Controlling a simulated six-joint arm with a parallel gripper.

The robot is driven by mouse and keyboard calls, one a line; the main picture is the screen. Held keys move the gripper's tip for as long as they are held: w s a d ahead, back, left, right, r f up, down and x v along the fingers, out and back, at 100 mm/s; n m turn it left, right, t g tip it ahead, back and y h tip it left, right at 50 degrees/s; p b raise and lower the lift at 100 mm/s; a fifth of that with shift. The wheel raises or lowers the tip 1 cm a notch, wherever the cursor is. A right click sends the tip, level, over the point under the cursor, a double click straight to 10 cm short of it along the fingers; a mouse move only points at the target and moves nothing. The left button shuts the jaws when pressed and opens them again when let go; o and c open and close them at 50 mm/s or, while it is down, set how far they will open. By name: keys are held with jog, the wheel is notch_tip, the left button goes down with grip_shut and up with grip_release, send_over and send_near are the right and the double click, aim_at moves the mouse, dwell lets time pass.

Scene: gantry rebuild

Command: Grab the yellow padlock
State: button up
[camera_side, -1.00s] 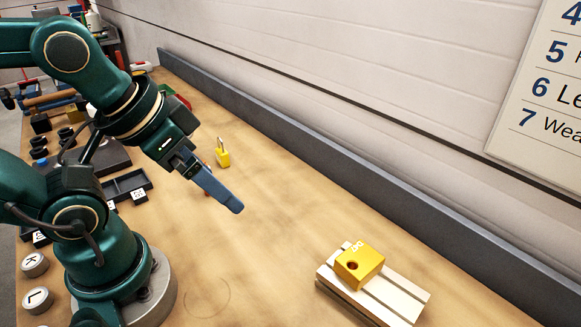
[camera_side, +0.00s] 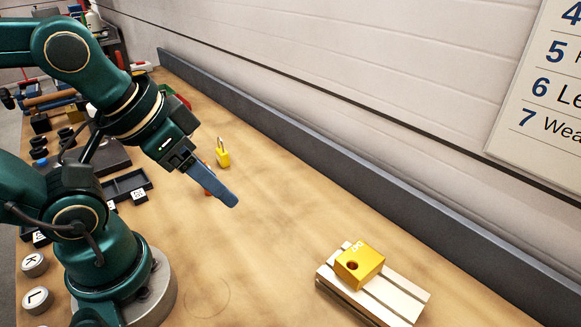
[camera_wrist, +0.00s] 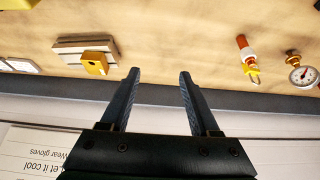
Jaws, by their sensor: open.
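My gripper (camera_side: 230,199) hangs above the bench, with nothing held. The wrist view shows its two fingers (camera_wrist: 159,73) spread apart with only bench between them.
A yellow block with a hole (camera_side: 358,265) sits on a pale slotted base (camera_side: 402,292). A dark rail (camera_side: 330,160) borders the wall. The middle bench is clear.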

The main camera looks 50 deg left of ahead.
notch_tip(320, 180, up, 5)
jog(key=m+g+y, duration=0.4)
jog(key=m+y, duration=1)
jog(key=m, duration=0.5)
send_over(223, 151)
jog(key=shift+h, duration=0.3)
jog(key=f, duration=1.7)
jog(key=shift+d+f, duration=0.25)
jog(key=shift+f, duration=0.55)
jog(key=shift+a+f, duration=0.2)
jog(key=shift+x, duration=2.4)
grip_shut()
